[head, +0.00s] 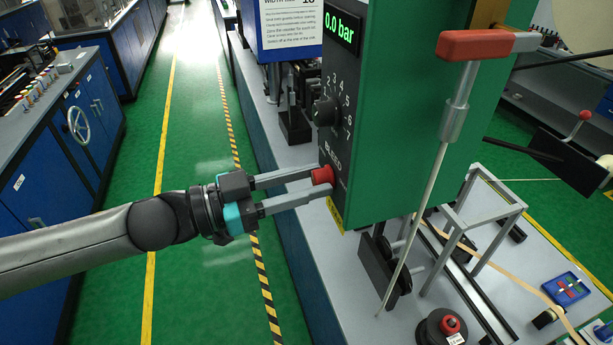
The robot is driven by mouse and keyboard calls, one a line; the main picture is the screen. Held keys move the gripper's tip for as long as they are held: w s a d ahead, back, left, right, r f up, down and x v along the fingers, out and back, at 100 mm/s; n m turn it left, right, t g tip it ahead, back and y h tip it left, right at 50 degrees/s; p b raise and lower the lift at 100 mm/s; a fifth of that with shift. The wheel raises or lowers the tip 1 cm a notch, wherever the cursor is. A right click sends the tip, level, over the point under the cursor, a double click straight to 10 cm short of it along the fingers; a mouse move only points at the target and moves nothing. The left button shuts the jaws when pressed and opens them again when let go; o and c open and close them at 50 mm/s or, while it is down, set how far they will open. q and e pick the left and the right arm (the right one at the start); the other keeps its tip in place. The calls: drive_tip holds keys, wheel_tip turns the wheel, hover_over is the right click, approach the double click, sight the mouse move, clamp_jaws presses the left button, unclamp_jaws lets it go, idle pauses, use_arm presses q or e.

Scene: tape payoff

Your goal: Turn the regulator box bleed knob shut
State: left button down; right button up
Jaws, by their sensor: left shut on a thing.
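The regulator box (410,110) is a tall green cabinet with a dark front panel. Its display (341,26) reads 0.0 bar. A black dial knob (325,111) with numbers around it sits below the display. The red bleed knob (322,175) sits low on the panel under the word BLEED. My left gripper (326,182) reaches in from the left, its two grey fingers above and below the red knob, shut on it. My right gripper is not in view.
A red-handled lever (474,46) with a long thin rod stands in front of the box. A grey bench (350,290) below carries a metal frame, a tan tape strip, a blue tray (568,288) and a red-topped button (450,325). Open green floor lies left.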

use_arm(q)
drive_tip(key=m, duration=0.3)
drive_tip(key=shift+m+p, duration=0.3)
drive_tip(key=shift+m, duration=0.1)
drive_tip(key=m, duration=0.3)
drive_tip(key=shift+f+m, duration=0.1)
drive_tip(key=shift+m, duration=0.3)
drive_tip(key=m, duration=0.3)
drive_tip(key=shift+m+g+h+b, duration=0.3)
drive_tip(key=shift+m, duration=0.1)
drive_tip(key=shift+m+b, duration=0.5)
drive_tip(key=shift+m, duration=1.7)
drive_tip(key=c, duration=0.5)
unclamp_jaws()
drive_tip(key=shift+a, duration=0.1)
